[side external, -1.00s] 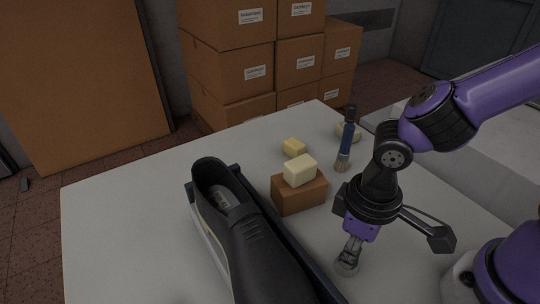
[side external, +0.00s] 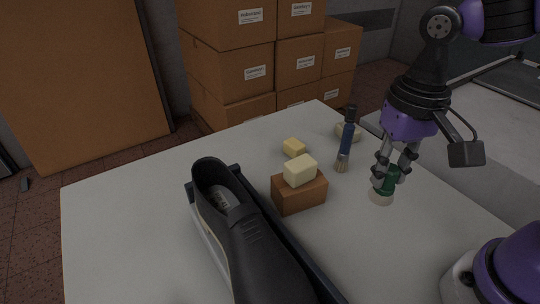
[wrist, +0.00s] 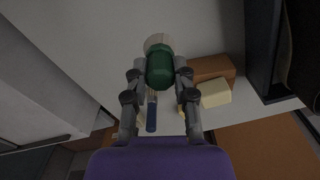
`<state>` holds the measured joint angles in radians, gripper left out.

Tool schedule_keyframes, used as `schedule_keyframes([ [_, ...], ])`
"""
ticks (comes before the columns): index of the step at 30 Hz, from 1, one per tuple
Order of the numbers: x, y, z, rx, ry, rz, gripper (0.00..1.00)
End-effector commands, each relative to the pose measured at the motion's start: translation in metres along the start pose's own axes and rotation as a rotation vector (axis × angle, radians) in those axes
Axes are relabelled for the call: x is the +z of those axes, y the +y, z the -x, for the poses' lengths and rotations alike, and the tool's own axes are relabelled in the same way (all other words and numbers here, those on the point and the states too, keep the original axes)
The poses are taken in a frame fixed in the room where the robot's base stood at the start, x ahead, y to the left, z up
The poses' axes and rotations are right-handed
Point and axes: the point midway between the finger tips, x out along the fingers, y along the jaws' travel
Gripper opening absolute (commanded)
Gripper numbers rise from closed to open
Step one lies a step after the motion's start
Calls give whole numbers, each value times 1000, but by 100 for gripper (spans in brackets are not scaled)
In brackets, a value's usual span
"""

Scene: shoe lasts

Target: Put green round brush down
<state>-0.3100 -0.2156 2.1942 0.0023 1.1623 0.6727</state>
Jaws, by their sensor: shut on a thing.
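The green round brush (side external: 390,182) has a green handle and a pale round head. My gripper (side external: 388,176) is shut on its green handle, with the pale head facing down at or close above the white table. In the wrist view the brush (wrist: 160,68) sits between the two fingers of my gripper (wrist: 160,78). I cannot tell whether the head touches the table.
A brown block (side external: 299,193) carries a cream block (side external: 300,170). Yellow pieces (side external: 293,147) lie behind. A black shoe (side external: 245,235) stands at left.

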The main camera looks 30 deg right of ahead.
Motion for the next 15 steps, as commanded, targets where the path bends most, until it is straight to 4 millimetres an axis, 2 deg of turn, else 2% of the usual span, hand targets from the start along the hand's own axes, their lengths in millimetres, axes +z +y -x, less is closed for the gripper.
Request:
schedule_keyframes([
  [1, -8, 15, 2, 0, 1, -162, 0],
  [3, -15, 32, 3, 0, 1, -370, 0],
  [6, -21, 53, 5, 0, 1, -606, 0],
  [10, -25, 69, 4, 1, 0, -779, 0],
  [15, -34, 100, -13, 4, -4, -833, 0],
])
